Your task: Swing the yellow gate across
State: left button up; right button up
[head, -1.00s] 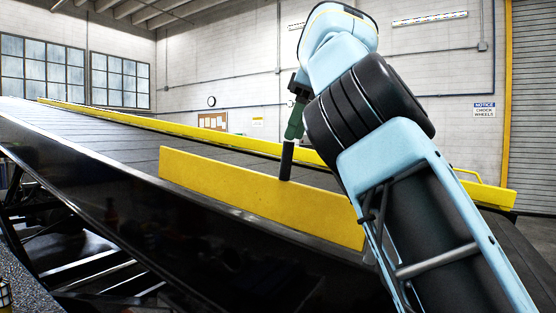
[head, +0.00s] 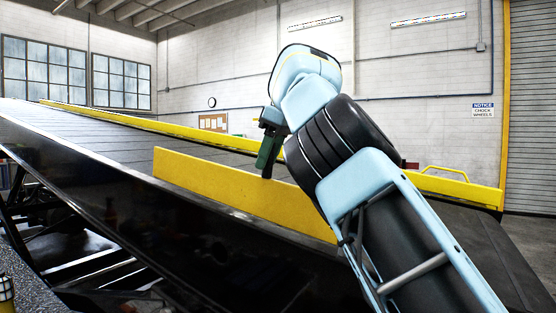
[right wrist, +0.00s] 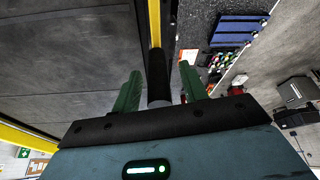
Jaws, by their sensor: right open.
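The yellow gate (head: 215,187) is a long flat panel standing on the near side of the dark belt in the head view. Its right part is hidden behind my right arm. In the right wrist view its yellow edge (right wrist: 154,22) runs up from a dark upright post (right wrist: 158,75). My right gripper (head: 267,166) is at the gate's top edge, its green fingers pointing down. In the right wrist view its fingers (right wrist: 160,72) are open, one on each side of the post, with gaps showing. My left gripper is not in view.
The dark belt (head: 85,137) slopes up to the left. A yellow rail (head: 190,134) runs along its far side, with a yellow loop handle (head: 444,172) near its right end. Blue shelving with small items (right wrist: 238,30) stands on the floor in the right wrist view.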

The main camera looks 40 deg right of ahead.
jog(key=shift+w+f, duration=0.3)
jog(key=shift+f, duration=0.15)
jog(key=shift+a, duration=0.1)
grip_shut()
